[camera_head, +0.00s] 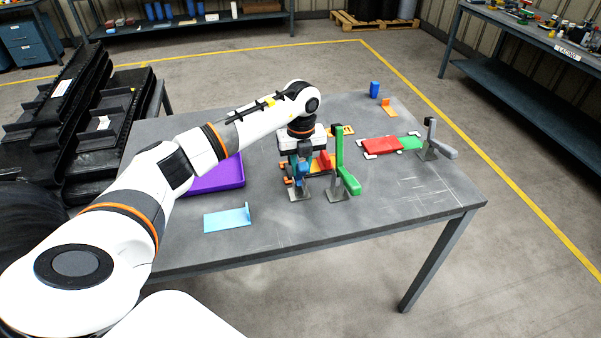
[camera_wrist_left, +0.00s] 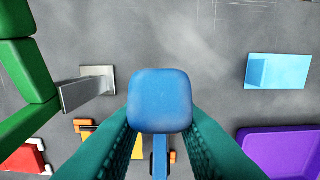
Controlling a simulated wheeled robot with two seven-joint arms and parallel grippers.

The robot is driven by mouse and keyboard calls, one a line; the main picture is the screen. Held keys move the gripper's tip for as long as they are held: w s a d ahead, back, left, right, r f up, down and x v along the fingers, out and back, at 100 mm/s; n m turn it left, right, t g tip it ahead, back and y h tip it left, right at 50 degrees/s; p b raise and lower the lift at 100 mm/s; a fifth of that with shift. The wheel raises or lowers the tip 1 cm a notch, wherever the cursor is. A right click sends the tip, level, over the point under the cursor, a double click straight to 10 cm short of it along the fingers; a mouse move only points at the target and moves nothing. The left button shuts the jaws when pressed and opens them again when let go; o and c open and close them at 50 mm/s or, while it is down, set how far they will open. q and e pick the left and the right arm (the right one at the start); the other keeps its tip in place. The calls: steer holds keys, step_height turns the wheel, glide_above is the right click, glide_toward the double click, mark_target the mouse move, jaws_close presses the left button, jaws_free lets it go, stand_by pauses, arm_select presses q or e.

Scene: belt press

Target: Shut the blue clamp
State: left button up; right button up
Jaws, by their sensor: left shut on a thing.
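The blue clamp (camera_head: 302,174) stands near the middle of the grey table, on a pale metal base plate. My left gripper (camera_head: 297,152) comes down over it from above and hides part of it. In the left wrist view the clamp's rounded blue handle end (camera_wrist_left: 160,98) lies between the two teal fingers of my left gripper (camera_wrist_left: 160,124), which is shut on it. How far the clamp's arm is swung is hard to tell behind the gripper. My right gripper is not in view.
A green clamp (camera_head: 340,165) with a tall upright arm stands just right of the blue one. A grey clamp (camera_head: 430,140) is farther right. A purple tray (camera_head: 222,180) and a light-blue bracket (camera_head: 227,220) lie left. The table's right front is clear.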

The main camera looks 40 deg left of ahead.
arm_select(q)
steer(key=shift+w+a+r, duration=0.2)
steer(key=shift+w+a, duration=0.35)
steer(key=shift+a, duration=0.1)
steer(key=shift+w+a+b, duration=0.5)
steer(key=shift+a+b, duration=0.05)
steer(key=shift+w+a+f+b, duration=0.2)
steer(key=shift+w+a+b, duration=0.25)
steer(key=shift+w+a, duration=0.25)
steer(key=shift+s, duration=0.1)
steer(key=o, duration=0.7)
steer(key=shift+d+r, duration=0.1)
steer(key=shift+r, duration=0.1)
